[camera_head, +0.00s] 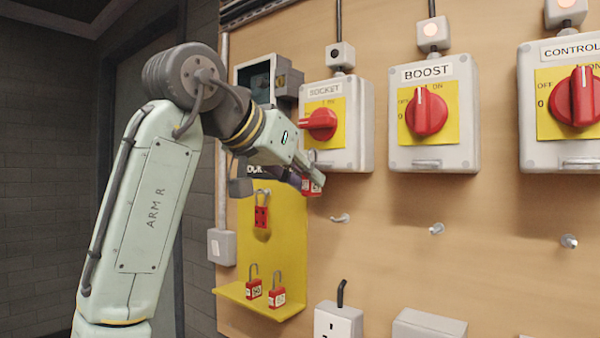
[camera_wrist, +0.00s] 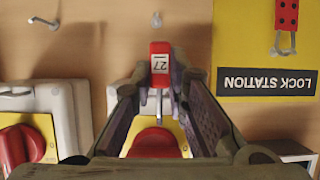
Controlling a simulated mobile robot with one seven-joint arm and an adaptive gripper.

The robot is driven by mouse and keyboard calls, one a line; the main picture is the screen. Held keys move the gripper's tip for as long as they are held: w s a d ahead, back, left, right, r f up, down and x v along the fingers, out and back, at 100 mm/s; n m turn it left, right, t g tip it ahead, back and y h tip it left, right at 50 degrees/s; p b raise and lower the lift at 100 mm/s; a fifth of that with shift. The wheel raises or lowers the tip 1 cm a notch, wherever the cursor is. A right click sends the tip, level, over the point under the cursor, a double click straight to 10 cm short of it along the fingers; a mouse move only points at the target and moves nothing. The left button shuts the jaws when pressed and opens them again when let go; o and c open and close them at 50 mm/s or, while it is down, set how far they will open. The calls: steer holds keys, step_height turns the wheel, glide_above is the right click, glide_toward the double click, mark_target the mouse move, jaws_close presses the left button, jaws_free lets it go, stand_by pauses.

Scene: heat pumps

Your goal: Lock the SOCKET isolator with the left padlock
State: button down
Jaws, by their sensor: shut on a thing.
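The SOCKET isolator (camera_head: 357,120) is a grey box with a yellow plate and a red handle (camera_head: 319,124) turned sideways. In the wrist view its red handle (camera_wrist: 154,143) shows between my fingers. My gripper (camera_head: 310,180) is shut on a red padlock (camera_head: 313,188) with a white label. In the wrist view the padlock (camera_wrist: 160,64) reads 27 and sits between the fingertips (camera_wrist: 161,75). In the head view the padlock is close to the isolator's lower edge. I cannot tell whether they touch.
The yellow lock station (camera_head: 290,240) holds a hanging red hasp (camera_head: 261,216) and two red padlocks (camera_head: 254,288) (camera_head: 278,290) on its shelf. BOOST (camera_head: 433,118) and CONTROL (camera_head: 562,105) isolators stand to the right. Hooks (camera_head: 340,218) (camera_head: 437,229) stick out below; a socket outlet (camera_head: 338,322) is lower.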

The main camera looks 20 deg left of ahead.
steer(key=shift+w+d+r+t, duration=0.3)
steer(key=shift+d+r, duration=0.25)
steer(key=shift+d, duration=0.05)
steer(key=shift+w+d+f+b, duration=0.15)
steer(key=shift+d+f+b, duration=0.05)
steer(key=shift+f+b, duration=0.25)
steer(key=shift+d+f, duration=0.1)
steer(key=shift+f, duration=0.05)
steer(key=shift+d+f+h+b, duration=0.15)
steer(key=shift+h+b, duration=0.15)
steer(key=c, duration=1.8)
jaws_free()
steer(key=shift+w+d+f, duration=0.1)
steer(key=shift+d, duration=0.05)
steer(key=shift+c, duration=0.2)
steer(key=o, duration=0.4)
steer(key=shift+c, duration=0.2)
